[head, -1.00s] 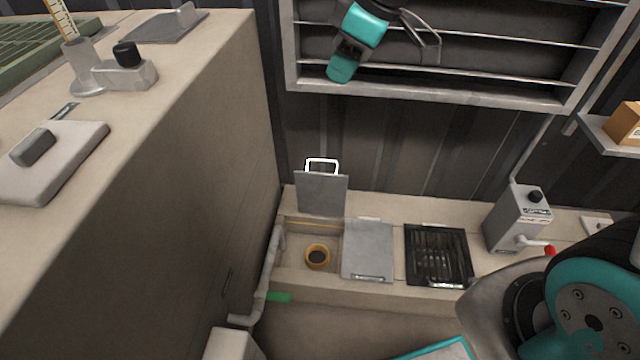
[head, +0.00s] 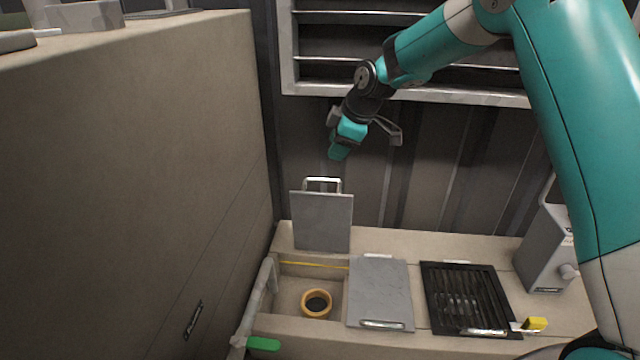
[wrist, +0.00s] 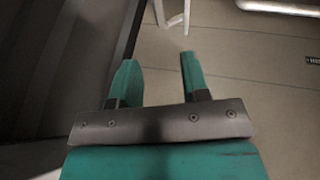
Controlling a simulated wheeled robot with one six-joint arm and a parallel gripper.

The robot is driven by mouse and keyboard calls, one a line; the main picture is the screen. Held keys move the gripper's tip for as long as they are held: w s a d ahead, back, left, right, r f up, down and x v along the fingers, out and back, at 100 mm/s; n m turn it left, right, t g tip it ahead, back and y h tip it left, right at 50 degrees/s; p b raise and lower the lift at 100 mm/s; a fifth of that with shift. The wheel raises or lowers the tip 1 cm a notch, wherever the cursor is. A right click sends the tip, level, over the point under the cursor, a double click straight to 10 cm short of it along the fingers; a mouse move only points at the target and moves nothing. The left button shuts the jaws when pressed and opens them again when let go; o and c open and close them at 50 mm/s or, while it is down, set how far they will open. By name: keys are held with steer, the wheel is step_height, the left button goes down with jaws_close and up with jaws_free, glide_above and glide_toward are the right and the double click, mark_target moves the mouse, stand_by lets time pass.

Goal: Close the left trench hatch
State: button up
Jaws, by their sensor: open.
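The left trench hatch (head: 322,222) is a grey plate standing upright on its edge at the back of the trench, with a metal loop handle (head: 322,181) at its top. The open compartment (head: 292,292) in front of it shows an orange ring fitting (head: 316,303) inside. My gripper (head: 362,146) is above and a little right of the hatch in the head view, apart from it. Its two teal fingers (wrist: 158,75) are spread and empty in the wrist view. A pale bent bar shows beyond the fingertips there; I cannot tell for sure what it is.
A flat grey cover (head: 379,290) and a black grate (head: 462,296) lie right of the open compartment. A tall beige cabinet (head: 130,180) stands close on the left. A pipe with a green handle (head: 262,344) runs along the trench's left end. A louvred frame (head: 440,97) is on the back wall.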

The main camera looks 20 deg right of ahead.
mark_target(318, 178)
steer(key=b+x, duration=0.5)
steer(key=x, duration=0.6)
steer(key=shift+a+f, duration=0.1)
steer(key=shift+f, duration=0.2)
jaws_close()
